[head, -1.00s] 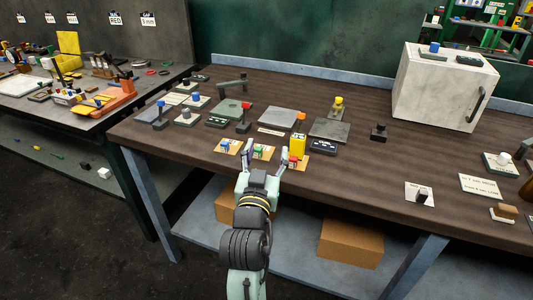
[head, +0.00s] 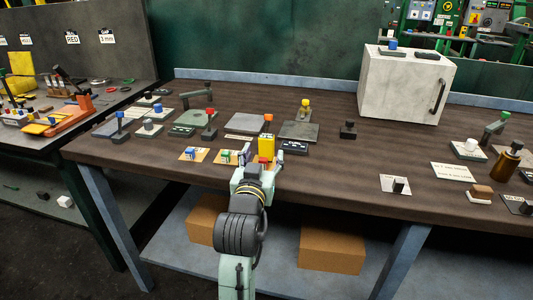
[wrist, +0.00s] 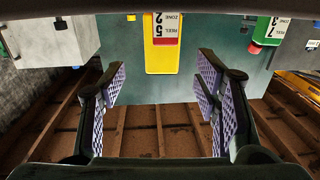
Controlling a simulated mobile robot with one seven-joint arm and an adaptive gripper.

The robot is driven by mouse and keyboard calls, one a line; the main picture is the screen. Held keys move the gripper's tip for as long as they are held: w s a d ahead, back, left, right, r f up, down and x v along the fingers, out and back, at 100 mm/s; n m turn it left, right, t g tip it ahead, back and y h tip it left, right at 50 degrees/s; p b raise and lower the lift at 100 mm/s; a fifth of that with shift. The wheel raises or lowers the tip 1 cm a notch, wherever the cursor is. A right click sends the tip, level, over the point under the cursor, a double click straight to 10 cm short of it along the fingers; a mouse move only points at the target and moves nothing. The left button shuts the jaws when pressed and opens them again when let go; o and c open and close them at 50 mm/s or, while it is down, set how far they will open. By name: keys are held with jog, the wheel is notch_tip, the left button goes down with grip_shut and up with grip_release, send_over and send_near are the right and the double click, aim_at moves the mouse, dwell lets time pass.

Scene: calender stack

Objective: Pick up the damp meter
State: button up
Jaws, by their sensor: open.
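The yellow upright box (head: 266,147), which I take to be the damp meter, stands near the front edge of the dark bench. My gripper (head: 258,168) is at the bench's front edge, just on the near side of the box. In the wrist view my gripper (wrist: 161,85) is open and empty, its ribbed pads wide apart. The box lies beyond the fingertips, roughly centred between them. Its base is partly hidden by my gripper in the head view.
Cards with small coloured parts (head: 194,154) lie left of the box. A black block (head: 294,147) is close on its right, and a red-topped post (head: 210,125) stands behind left. A pale cabinet (head: 405,88) stands at the back right.

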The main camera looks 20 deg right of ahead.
aim_at(266, 145)
jog(key=p+x, duration=0.1)
jog(key=x, duration=0.3)
jog(key=shift+w+r+p, duration=0.2)
jog(key=shift+p, duration=0.2)
jog(key=shift+w+d+f, duration=0.15)
jog(key=shift+w+d, duration=0.05)
jog(key=shift+w, duration=0.25)
jog(key=shift+c, duration=0.6)
grip_shut()
